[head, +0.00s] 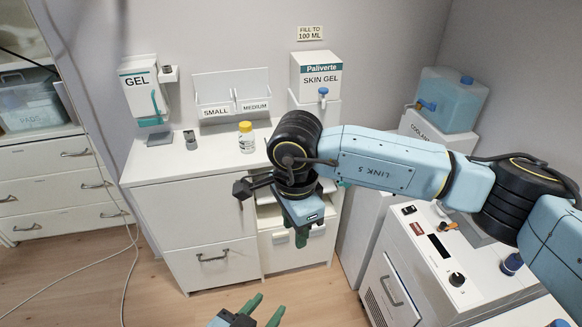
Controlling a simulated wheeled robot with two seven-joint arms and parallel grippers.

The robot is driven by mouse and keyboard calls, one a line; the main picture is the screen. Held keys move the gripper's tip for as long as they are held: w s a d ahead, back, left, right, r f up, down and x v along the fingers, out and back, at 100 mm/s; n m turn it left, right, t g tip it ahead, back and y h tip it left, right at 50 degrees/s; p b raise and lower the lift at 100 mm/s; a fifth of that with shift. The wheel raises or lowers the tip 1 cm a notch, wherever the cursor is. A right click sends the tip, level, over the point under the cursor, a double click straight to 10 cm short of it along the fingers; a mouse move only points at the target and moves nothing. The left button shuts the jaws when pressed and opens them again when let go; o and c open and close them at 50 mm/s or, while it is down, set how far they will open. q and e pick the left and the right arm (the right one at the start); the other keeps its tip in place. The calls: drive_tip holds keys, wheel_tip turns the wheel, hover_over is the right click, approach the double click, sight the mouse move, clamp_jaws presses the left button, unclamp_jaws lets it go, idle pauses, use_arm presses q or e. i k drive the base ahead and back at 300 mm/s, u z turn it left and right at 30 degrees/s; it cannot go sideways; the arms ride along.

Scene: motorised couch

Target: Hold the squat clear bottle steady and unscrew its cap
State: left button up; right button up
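A small squat bottle (246,143) with a yellow cap (245,127) stands upright on the white cabinet top, left of my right arm. The cap sits on the bottle. Its body looks pale or clear, too small to tell more. My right gripper (300,236) points down in front of the cabinet, right of and nearer than the bottle, apart from it. Its green fingers are partly hidden by its own hand, so their gap is unclear. My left gripper (266,306) is at the bottom edge, its green fingers spread and empty, far from the bottle.
A small grey-topped container (190,139) stands left of the bottle. Behind are a gel dispenser (141,91), a small/medium holder (232,95) and a skin gel box (316,75). A machine (440,250) stands at right. The cabinet top (220,158) is free around the bottle.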

sight(246, 140)
drive_tip(key=z, duration=0.5)
drive_tip(key=i, duration=1.1)
drive_tip(key=u, duration=0.75)
drive_tip(key=i, duration=0.85)
drive_tip(key=u, duration=0.8)
